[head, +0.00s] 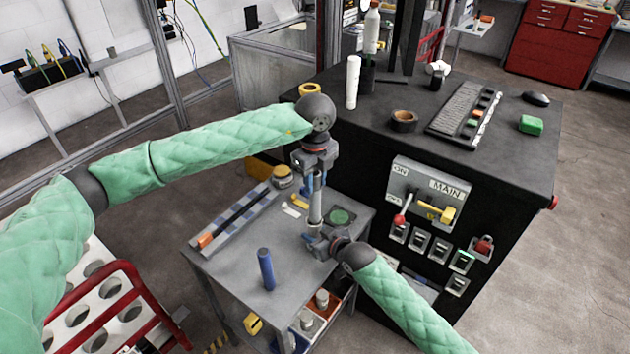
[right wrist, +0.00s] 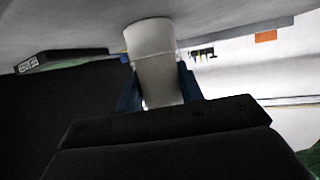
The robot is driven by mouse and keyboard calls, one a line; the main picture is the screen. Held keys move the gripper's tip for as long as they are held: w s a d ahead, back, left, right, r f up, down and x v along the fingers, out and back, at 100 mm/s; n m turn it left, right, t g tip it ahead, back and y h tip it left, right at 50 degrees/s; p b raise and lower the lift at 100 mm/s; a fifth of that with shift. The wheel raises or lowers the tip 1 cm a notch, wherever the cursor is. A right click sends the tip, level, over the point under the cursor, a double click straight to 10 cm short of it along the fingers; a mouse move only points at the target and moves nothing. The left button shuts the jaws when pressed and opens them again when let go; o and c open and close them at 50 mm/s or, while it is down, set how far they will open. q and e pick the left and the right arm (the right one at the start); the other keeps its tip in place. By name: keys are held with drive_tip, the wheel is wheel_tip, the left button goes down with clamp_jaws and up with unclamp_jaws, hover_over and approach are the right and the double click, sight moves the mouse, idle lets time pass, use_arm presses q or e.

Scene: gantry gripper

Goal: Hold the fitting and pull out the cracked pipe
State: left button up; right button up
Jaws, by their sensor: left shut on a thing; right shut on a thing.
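A light grey pipe (head: 316,208) stands upright over the small grey table (head: 240,255). My left gripper (head: 314,182) comes from above and is shut on its upper part. My right gripper (head: 316,240) is low, just above the tabletop, and is shut on the fitting at the pipe's lower end. In the right wrist view a pale grey cylinder (right wrist: 158,78) with a wider collar (right wrist: 150,38) sits between my blue fingers. The fitting is mostly hidden in the head view, and no crack can be made out. Whether pipe and fitting are still joined is unclear.
A long grey rack (head: 238,218) lies on the left, a dark pad with a green disc (head: 340,216) on the right. A black cabinet (head: 400,165) with a switch panel (head: 432,190) rises close behind and to the right.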

use_arm(q)
drive_tip(key=shift+r, duration=0.2)
drive_tip(key=shift+r, duration=1.35)
use_arm(e)
drive_tip(key=o, duration=1.1)
drive_tip(key=shift+c, duration=0.2)
